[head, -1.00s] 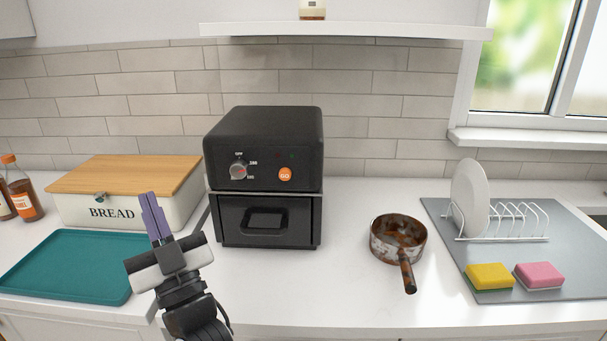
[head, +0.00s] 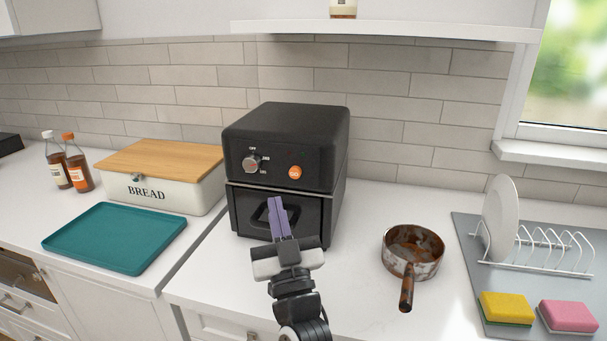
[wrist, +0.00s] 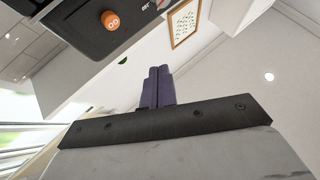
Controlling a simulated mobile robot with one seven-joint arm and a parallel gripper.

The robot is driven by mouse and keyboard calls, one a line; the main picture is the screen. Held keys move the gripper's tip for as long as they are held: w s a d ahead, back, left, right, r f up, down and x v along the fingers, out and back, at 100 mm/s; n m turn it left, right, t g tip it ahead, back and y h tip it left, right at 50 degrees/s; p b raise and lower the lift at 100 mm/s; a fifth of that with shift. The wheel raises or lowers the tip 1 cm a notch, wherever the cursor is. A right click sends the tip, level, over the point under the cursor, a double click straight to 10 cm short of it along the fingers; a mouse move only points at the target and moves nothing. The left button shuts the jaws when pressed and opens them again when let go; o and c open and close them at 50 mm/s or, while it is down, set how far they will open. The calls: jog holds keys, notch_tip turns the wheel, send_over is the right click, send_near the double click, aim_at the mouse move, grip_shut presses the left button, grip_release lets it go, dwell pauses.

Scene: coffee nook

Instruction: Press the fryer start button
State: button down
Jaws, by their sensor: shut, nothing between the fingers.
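The black fryer (head: 322,135) stands on the white counter against the tiled wall. Its orange round start button (head: 295,172) is on the right of the front panel, beside a grey dial (head: 251,165). The button also shows at the upper left of the wrist view (wrist: 110,20). Below the panel is the drawer (head: 247,212) with its handle. My gripper (head: 278,199) is shut and empty, its purple fingers pointing up in front of the drawer, lower than the button and a little left of it. In the wrist view the closed fingertips (wrist: 160,70) are apart from the button.
A rusty pan (head: 412,248) sits right of the fryer, its handle towards the front edge. A bread box (head: 160,195), a teal tray (head: 115,237) and two bottles are on the left. A dish rack (head: 548,255) and two sponges are on the right.

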aim_at(295, 173)
jog(key=shift+w, duration=0.1)
dwell(0.3)
jog(key=shift+w+d+b, duration=0.4)
jog(key=shift+w+d, duration=0.05)
jog(key=shift+w, duration=0.9)
jog(key=shift+w+d+b, duration=0.35)
jog(key=shift+w+d, duration=0.1)
jog(key=shift+w, duration=0.95)
jog(key=shift+w+d+b, duration=0.4)
jog(key=shift+w+d, duration=0.05)
jog(key=shift+w, duration=0.9)
jog(key=shift+w+d+b, duration=0.1)
jog(key=shift+w+b, duration=0.3)
jog(key=shift+w+d+b, duration=0.15)
jog(key=shift+w+b, duration=0.15)
jog(key=shift+w, duration=0.1)
jog(key=shift+w+d+r+b, duration=0.2)
jog(key=shift+w+r+b, duration=0.1)
jog(key=shift+r+b, duration=0.05)
dwell(0.4)
